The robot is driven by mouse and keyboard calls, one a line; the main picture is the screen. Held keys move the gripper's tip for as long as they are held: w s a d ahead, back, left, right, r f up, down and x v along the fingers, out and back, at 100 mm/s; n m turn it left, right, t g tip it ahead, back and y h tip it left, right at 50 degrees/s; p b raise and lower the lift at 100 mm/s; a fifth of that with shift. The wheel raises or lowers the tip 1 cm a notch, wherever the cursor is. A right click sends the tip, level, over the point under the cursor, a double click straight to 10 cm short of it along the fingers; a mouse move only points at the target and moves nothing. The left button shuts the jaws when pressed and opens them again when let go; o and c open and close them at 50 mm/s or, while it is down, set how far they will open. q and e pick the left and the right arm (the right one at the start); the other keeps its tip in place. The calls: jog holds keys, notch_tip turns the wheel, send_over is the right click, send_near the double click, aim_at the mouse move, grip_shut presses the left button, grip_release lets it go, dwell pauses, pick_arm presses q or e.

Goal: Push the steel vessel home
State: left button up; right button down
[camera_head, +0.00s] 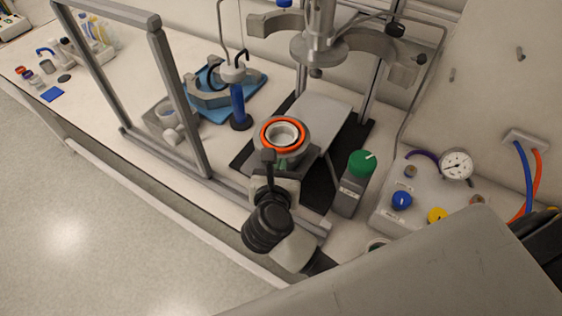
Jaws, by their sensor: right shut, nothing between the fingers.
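The steel vessel (300,153) stands upright with an orange-red ring around its open top. It is at the front end of a light grey plate (325,112), in front of and below the steel reactor head (318,45). My right gripper (268,158) is shut and empty at the near side of the vessel, with its fingertips close to the wall. I cannot tell whether they touch it. The vessel's lower part is partly hidden by the gripper. My left gripper is out of view.
A grey frame (180,100) stands to the left. A blue cylinder on a stand (238,105) and a blue tray (250,90) are behind it. A green-capped box (350,190) stands close on the right, near a panel with a gauge (457,165).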

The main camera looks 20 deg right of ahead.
aim_at(301, 132)
jog(key=shift+w+d, duration=0.3)
jog(key=shift+w, duration=0.25)
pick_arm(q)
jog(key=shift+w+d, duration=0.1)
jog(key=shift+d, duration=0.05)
